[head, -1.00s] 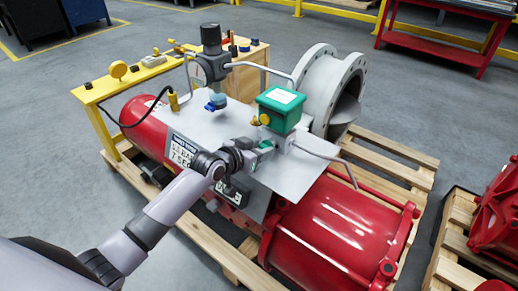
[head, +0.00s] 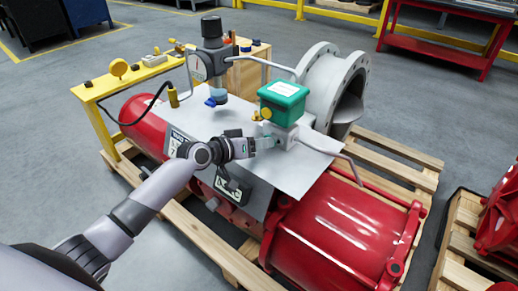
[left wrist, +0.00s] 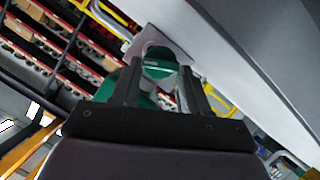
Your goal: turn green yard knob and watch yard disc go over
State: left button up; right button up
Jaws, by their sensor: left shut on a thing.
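My left gripper (head: 254,147) reaches in from the left, low over the grey plate, with its fingertips just below the green box (head: 283,100). It is shut on the green knob (left wrist: 158,67), which shows between its two fingers in the left wrist view. I cannot make out the yard disc for certain. My right gripper is not in view.
The grey plate (head: 305,172) sits above red cylinders (head: 335,225) on a wooden pallet. A bent grey pipe (head: 335,152) runs right of the green box. A blue knob (head: 216,97) and a gauge stand behind my gripper. A flanged pipe (head: 335,80) stands behind.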

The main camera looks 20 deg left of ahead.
pick_arm(q)
jog(key=shift+a+f+n+h+b, duration=0.15)
jog(key=shift+n+h+b, duration=0.15)
jog(key=shift+n+b, duration=0.25)
jog(key=o, duration=1.1)
jog(key=shift+c, duration=0.2)
jog(key=shift+p+v, duration=0.5)
jog(key=shift+v, duration=3.05)
